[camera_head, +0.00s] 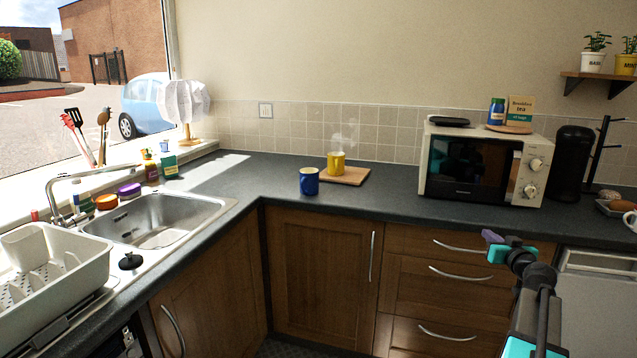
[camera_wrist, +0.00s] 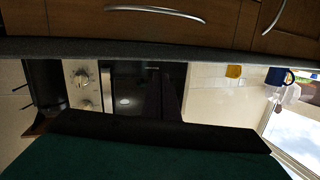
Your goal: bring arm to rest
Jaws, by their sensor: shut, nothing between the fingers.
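My arm rises from the lower right of the head view, in front of the drawers. My gripper (camera_head: 491,238), with purple and teal parts at its end, is shut and empty. It is in front of the counter edge, below the microwave, and touches nothing that I can see. The wrist view is upside down.
The microwave (camera_head: 470,165) stands on the dark counter (camera_head: 400,200). A blue mug (camera_head: 309,182) stands beside a wooden board (camera_head: 353,177) bearing a steaming yellow mug (camera_head: 336,162). The sink (camera_head: 160,222) and a dish rack (camera_head: 50,270) are left. Space before the cabinets is free.

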